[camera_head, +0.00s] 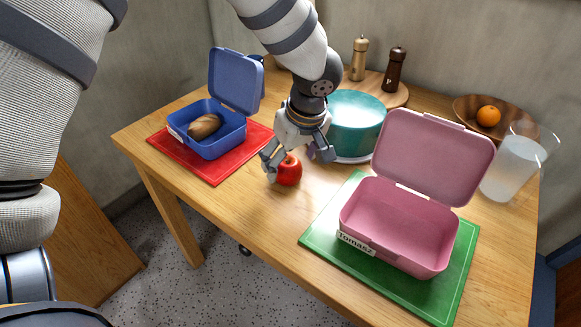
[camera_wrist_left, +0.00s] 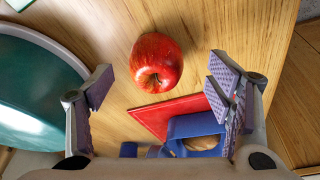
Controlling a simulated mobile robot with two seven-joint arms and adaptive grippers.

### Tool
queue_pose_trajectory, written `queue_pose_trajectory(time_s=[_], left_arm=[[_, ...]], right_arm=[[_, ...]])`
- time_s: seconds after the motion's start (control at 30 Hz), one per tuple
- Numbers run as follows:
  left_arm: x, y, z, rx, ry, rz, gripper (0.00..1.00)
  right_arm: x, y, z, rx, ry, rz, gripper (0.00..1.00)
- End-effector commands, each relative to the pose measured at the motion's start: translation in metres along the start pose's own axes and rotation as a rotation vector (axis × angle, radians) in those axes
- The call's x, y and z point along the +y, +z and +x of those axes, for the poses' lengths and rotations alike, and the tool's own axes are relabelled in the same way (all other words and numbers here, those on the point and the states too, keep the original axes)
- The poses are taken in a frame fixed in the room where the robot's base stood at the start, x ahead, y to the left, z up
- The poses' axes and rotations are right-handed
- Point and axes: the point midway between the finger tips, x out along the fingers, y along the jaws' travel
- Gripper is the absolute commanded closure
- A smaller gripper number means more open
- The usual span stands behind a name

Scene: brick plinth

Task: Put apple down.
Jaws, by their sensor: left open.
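A red apple (camera_head: 289,172) rests on the bare wooden table between the red mat and the green mat. My left gripper (camera_head: 297,156) is directly above it, pointing down, with its fingers spread open. In the left wrist view the apple (camera_wrist_left: 155,62) lies just beyond the fingertips, within the span between them, and neither finger visibly grips it. My right gripper is not in view.
A blue lunchbox (camera_head: 222,142) with a bread roll (camera_head: 204,126) stands on the red mat (camera_head: 216,176). An open, empty pink lunchbox (camera_head: 398,222) stands on the green mat (camera_head: 318,235). A jug (camera_head: 513,165) and orange bowl (camera_head: 465,108) stand right.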

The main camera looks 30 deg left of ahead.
Motion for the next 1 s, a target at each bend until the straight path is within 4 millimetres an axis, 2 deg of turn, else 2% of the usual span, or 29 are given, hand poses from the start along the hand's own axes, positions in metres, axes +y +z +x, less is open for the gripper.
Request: queue_pose_trajectory(time_s=[0.1,0.23,0.5,0.57,0.73,0.77,0.83,0.87,1.0], left_arm=[[0.001,-0.004,0.025,-0.007,-0.007,-0.002,0.26],[0.002,-0.007,0.046,-0.004,-0.005,-0.001,0.26],[0.004,-0.009,0.049,0.001,0.002,-0.001,0.26],[0.004,-0.009,0.049,0.001,0.002,-0.001,0.38],[0.003,-0.009,0.049,0.001,0.002,-0.001,0.76],[0.003,-0.009,0.049,0.001,0.002,-0.001,0.80],[0.004,-0.009,0.049,0.001,0.002,-0.001,0.80],[0.004,-0.009,0.049,0.001,0.002,-0.001,0.85],[0.004,-0.009,0.049,0.001,0.002,-0.001,0.85]], right_arm=[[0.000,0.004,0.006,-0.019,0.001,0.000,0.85],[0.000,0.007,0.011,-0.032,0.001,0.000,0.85],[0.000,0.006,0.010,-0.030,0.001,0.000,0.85],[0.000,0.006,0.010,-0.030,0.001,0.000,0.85],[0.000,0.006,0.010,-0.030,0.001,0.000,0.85],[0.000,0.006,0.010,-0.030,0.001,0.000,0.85],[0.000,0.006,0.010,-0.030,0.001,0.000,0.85],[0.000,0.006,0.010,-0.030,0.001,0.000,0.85],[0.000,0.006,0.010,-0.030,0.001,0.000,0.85]])
